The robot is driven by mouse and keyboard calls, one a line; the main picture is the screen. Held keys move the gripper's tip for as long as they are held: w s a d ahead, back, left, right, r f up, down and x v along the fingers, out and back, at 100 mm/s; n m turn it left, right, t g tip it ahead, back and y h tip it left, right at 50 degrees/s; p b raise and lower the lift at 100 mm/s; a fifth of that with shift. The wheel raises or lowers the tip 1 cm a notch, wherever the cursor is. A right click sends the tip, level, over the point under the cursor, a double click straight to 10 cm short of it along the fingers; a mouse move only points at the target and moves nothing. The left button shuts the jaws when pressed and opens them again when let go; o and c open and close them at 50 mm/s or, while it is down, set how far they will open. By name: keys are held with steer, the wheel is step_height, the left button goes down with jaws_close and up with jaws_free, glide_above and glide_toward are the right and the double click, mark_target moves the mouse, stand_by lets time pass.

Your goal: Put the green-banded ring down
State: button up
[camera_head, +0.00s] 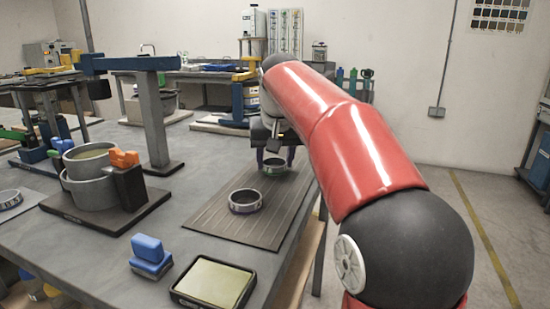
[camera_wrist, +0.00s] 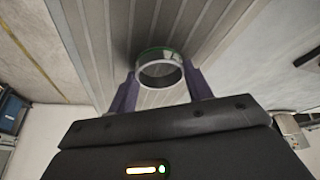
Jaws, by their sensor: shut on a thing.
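The green-banded ring (camera_head: 274,171) is a silvery ring with a green band, at the far end of the grooved grey mat (camera_head: 222,224). My gripper (camera_head: 276,160) is shut on it, with one purple finger on each side. In the wrist view the ring (camera_wrist: 160,52) sits between the fingertips of my gripper (camera_wrist: 160,76), with the grooved mat (camera_wrist: 205,35) behind it. The ring is on or just above the mat; I cannot tell whether it touches.
Another ring (camera_head: 245,203) with a dark purplish band lies on the mat, nearer and to the left. A stand with grey cylinders (camera_head: 92,180), a blue block (camera_head: 150,254) and a shallow tray (camera_head: 176,295) are on the bench. The mat's near part is clear.

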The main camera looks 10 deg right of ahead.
steer(key=shift+f, duration=0.1)
steer(key=shift+f, duration=0.15)
steer(key=o, duration=1)
